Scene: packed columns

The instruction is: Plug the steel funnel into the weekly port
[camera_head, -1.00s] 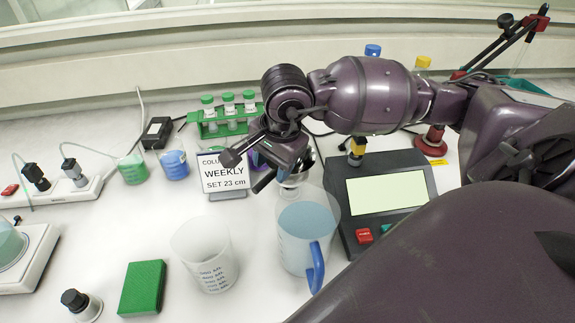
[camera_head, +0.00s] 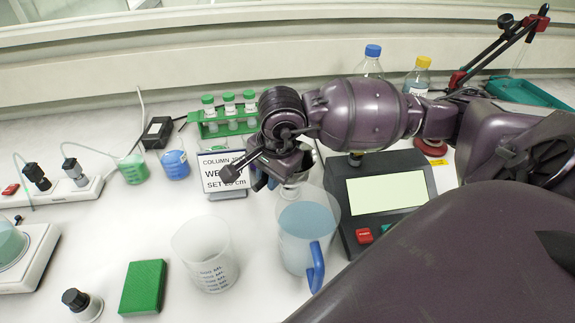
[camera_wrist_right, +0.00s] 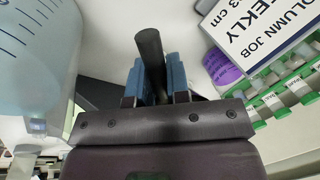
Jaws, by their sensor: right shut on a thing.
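My right gripper (camera_head: 268,180) is above the bench, between the WEEKLY card (camera_head: 222,172) and the jug of blue liquid (camera_head: 306,240). In the right wrist view its blue-padded fingers (camera_wrist_right: 153,80) are shut on a dark grey rod (camera_wrist_right: 150,48), which sticks out past the fingertips. I cannot tell whether this rod is part of the steel funnel. A silvery piece (camera_head: 290,190) shows just under the gripper, partly hidden. A purple round part (camera_wrist_right: 221,68) beside the card shows in the right wrist view; no port is clearly seen. My left gripper is out of view.
A green rack (camera_head: 215,128) of green-capped tubes stands behind the card. A box with a screen (camera_head: 385,190) is right of the jug. An empty beaker (camera_head: 205,255) and a green block (camera_head: 143,287) stand in front.

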